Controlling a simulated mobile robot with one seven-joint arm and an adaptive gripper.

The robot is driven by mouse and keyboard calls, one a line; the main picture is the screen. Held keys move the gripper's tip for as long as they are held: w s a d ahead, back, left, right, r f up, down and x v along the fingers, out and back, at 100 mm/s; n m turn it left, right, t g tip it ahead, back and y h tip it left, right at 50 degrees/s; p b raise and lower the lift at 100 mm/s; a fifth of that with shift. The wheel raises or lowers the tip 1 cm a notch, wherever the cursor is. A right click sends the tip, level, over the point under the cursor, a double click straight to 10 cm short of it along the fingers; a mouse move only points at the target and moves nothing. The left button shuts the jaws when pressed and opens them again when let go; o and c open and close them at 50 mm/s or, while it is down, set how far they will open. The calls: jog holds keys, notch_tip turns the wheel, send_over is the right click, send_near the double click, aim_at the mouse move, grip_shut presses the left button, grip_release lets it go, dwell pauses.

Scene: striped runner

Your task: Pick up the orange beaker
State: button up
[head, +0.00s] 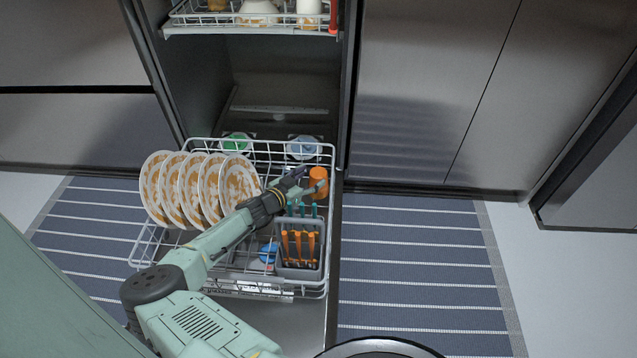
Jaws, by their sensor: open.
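The orange beaker (319,177) stands in the back right part of the dishwasher's lower rack (270,147), near the right edge. My gripper (309,180) is open, with its fingers reaching right toward the beaker. One finger overlaps the beaker's lower left side in the head view. I cannot tell whether it touches the beaker. Part of the beaker is hidden behind the finger.
Several patterned plates (172,188) stand on the rack's left. A grey cutlery basket (301,271) with orange-handled pieces is just in front of the gripper. A green item (236,142), a pale blue item (303,147) and a blue item (268,253) also sit in the rack.

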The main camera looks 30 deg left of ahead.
jog(key=x, duration=0.2)
jog(key=shift+w+f, duration=0.15)
jog(key=shift+w, duration=0.15)
jog(key=shift+c, duration=0.4)
jog(key=c, duration=0.8)
